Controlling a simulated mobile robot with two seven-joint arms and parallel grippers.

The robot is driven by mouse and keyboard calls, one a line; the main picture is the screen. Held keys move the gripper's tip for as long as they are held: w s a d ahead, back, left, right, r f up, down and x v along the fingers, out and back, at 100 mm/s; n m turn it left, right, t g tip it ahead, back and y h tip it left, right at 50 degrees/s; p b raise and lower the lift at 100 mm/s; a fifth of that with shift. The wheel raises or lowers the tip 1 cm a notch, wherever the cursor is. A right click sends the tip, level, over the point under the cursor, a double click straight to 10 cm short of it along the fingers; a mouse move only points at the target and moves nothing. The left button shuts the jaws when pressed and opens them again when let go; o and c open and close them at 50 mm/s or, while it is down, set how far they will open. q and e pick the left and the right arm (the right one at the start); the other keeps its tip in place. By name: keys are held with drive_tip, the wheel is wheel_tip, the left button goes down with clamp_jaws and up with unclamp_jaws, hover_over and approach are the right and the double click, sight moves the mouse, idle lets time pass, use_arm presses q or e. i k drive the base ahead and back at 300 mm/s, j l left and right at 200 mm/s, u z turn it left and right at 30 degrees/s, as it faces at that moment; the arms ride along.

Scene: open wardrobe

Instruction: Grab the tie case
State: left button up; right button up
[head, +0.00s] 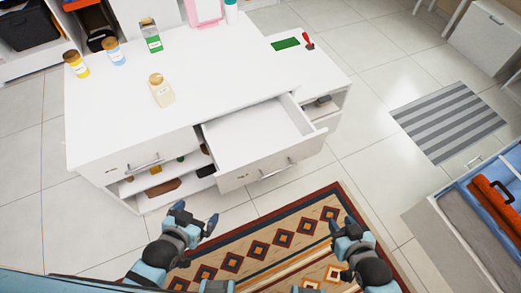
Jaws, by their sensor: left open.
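I cannot say for certain which thing is the tie case. An orange-red case-like object (493,203) lies in a blue-lined open compartment (463,185) at the right edge, partly cut off by the frame. My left gripper (196,214) is open and empty over the rug, in front of the white cabinet. My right gripper (345,219) is over the rug's right part, left of the orange-red object and well apart from it. Its fingers are too small to judge.
A white cabinet (220,65) has an empty drawer (255,132) pulled out toward me. Several jars and a green-labelled box (151,40) stand on top. A patterned rug (260,245) lies below my grippers. Tiled floor and a striped mat (447,120) lie to the right.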

sight(163, 93)
drive_tip(key=j+u, duration=0.1)
drive_tip(key=j, duration=0.7)
drive_tip(key=i+j+u, duration=0.1)
drive_tip(key=j, duration=0.7)
drive_tip(key=j+u, duration=0.1)
drive_tip(key=j, duration=0.7)
drive_tip(key=i, duration=0.05)
